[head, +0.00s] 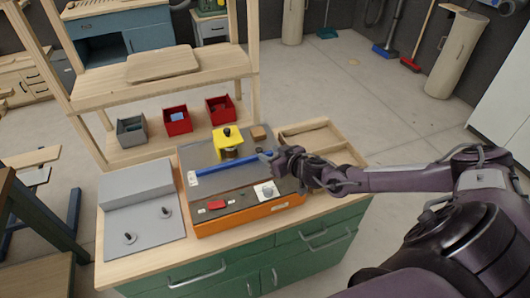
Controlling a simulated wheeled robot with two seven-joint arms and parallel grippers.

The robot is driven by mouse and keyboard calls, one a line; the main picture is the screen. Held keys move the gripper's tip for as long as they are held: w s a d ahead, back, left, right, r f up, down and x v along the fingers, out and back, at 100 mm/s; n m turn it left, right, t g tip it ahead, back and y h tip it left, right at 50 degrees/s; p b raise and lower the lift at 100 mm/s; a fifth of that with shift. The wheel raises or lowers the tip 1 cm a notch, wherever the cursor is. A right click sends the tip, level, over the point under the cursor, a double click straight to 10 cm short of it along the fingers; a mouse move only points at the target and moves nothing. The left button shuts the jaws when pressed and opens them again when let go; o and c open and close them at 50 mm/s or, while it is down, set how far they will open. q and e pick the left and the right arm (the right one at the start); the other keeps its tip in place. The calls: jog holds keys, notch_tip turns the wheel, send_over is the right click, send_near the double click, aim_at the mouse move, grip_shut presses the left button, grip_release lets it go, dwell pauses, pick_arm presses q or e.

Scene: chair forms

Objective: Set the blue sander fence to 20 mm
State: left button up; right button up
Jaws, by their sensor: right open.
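The sander (188,217) has an orange body with a dark grey top and sits on the green cabinet's wooden top. Its blue fence (225,161) is a long bar lying across the top, slightly slanted. Behind the fence stands a yellow part with a dark cylinder (229,153) under it. A white plate with a knob (266,190) and a red switch (216,205) are on the front. My right gripper (270,157) is open at the right end of the fence; whether it touches the fence I cannot tell. The scale reading is too small to make out. My left gripper is not in view.
A grey plate with two dark knobs (142,218) lies left of the sander. A wooden tray (338,145) lies to its right. Red bins (177,121) and a grey bin (131,131) stand behind, under a wooden shelf (180,83).

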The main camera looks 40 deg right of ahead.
jog(key=shift+v, duration=1.6)
